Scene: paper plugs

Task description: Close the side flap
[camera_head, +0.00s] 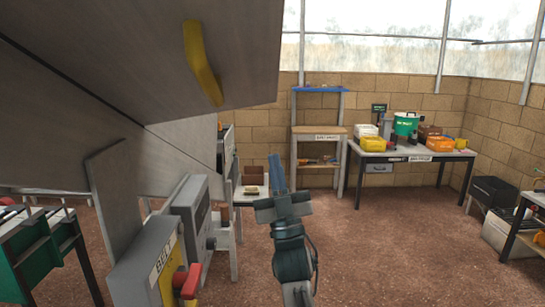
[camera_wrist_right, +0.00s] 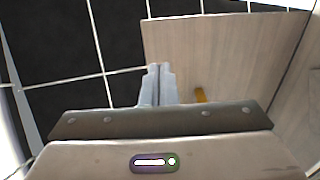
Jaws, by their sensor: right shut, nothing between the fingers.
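A large grey flap (camera_head: 245,55) with a yellow handle (camera_head: 203,65) stands raised and tilted at the upper left of the head view, attached to a grey machine. In the right wrist view the flap (camera_wrist_right: 225,45) fills the upper right, and part of its yellow handle (camera_wrist_right: 200,95) shows beside the fingers. My right gripper (camera_head: 277,172) is shut and empty, pointing up, below and right of the flap's lower edge. In the wrist view its fingertips (camera_wrist_right: 159,68) overlap the flap's picture; whether they touch it I cannot tell. My left gripper is out of view.
The machine's box labelled "BELT" (camera_head: 150,270) with a red knob (camera_head: 188,280) is at the lower left. A shelf (camera_head: 318,132) and a table with crates (camera_head: 418,155) stand along the brick wall.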

